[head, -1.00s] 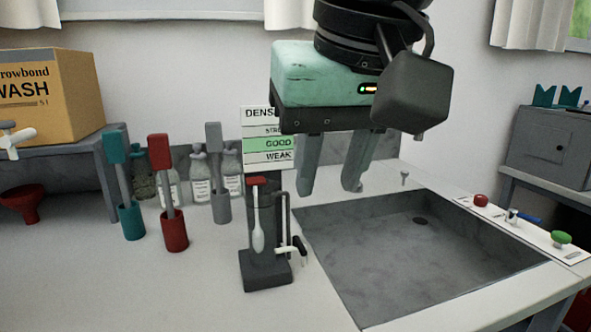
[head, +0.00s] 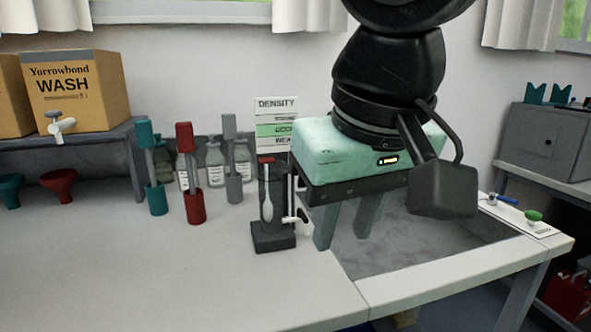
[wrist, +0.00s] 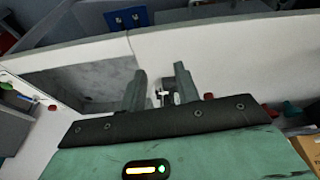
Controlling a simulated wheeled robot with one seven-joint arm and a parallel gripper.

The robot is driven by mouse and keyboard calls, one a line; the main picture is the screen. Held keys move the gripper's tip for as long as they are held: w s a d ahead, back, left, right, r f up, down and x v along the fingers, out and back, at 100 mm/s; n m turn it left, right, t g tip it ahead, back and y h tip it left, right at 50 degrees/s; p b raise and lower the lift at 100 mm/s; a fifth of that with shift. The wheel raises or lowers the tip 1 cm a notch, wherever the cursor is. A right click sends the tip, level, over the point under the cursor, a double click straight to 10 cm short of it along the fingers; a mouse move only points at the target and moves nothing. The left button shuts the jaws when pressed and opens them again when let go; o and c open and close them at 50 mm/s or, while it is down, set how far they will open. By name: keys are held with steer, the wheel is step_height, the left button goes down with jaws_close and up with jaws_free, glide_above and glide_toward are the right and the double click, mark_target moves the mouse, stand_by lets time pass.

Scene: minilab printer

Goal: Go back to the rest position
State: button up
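My gripper (head: 345,228) is in the head view right of centre, a mint-green body with two grey-green fingers pointing down. The fingers are apart, with nothing seen between them. It hangs over the left part of the grey sink (head: 400,240), just right of the black density stand (head: 272,238). In the wrist view the two fingers (wrist: 160,90) are also spread, and the stand with its white tap shows behind and between them. My arm hides part of the sink.
Teal (head: 157,200), red (head: 195,207) and grey (head: 234,188) paddles in cups stand left of the stand, with bottles behind. A WASH box (head: 75,90) sits on a shelf at left. A green knob (head: 533,215) is on the right rim. The front left counter (head: 150,280) is clear.

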steer(key=s+d+f+n+g, duration=0.1)
steer(key=s+d+f, duration=0.15)
steer(key=f, duration=0.35)
steer(key=s+d+f+n+g+p, duration=0.1)
steer(key=s+d+f, duration=0.1)
steer(key=d+f, duration=0.3)
steer(key=s+d+f+n+g, duration=0.1)
steer(key=s+d+f, duration=0.15)
steer(key=f, duration=0.45)
step_height(320, 180, up, 13)
steer(key=p, duration=1.2)
steer(key=shift+a+f, duration=0.2)
steer(key=shift+a, duration=0.1)
